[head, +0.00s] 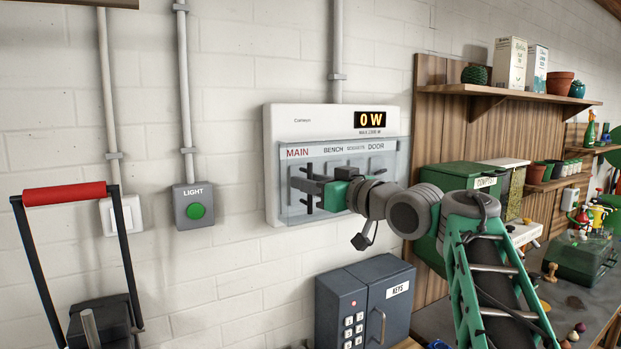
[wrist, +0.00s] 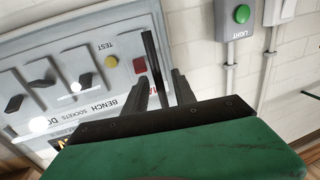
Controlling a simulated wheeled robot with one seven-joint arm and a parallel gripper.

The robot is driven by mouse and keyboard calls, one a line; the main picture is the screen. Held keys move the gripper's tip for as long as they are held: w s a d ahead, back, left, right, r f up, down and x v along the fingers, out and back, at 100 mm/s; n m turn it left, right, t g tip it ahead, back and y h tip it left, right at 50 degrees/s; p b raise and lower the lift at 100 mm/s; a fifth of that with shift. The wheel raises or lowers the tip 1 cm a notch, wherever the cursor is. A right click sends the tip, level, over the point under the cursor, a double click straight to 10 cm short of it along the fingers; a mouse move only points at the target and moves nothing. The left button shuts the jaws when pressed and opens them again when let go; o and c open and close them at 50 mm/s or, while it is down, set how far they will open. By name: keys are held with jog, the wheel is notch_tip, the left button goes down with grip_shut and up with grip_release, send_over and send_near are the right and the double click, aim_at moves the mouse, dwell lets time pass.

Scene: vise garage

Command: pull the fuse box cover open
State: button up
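The fuse box (head: 272,150) is a white wall unit with a "0 W" display. Its see-through grey cover (head: 398,160) lies over the switches and looks closed. A dark upright bar handle (head: 309,200) stands at the cover's left side. In the wrist view the handle (wrist: 151,58) runs down between my fingers. My gripper (head: 306,183) is at the handle, with its fingers apart on either side of it in the wrist view (wrist: 163,78). A gap shows beside the bar; contact cannot be told. The handle's lower end is partly hidden by my gripper.
A light switch box (head: 193,208) with a green button is on the wall to the left. A dark key cabinet (head: 341,300) sits below the fuse box. A green box (head: 459,178) and shelf (head: 510,91) stand right.

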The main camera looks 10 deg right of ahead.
jog(key=shift+c, duration=0.5)
grip_shut()
dwell(0.9)
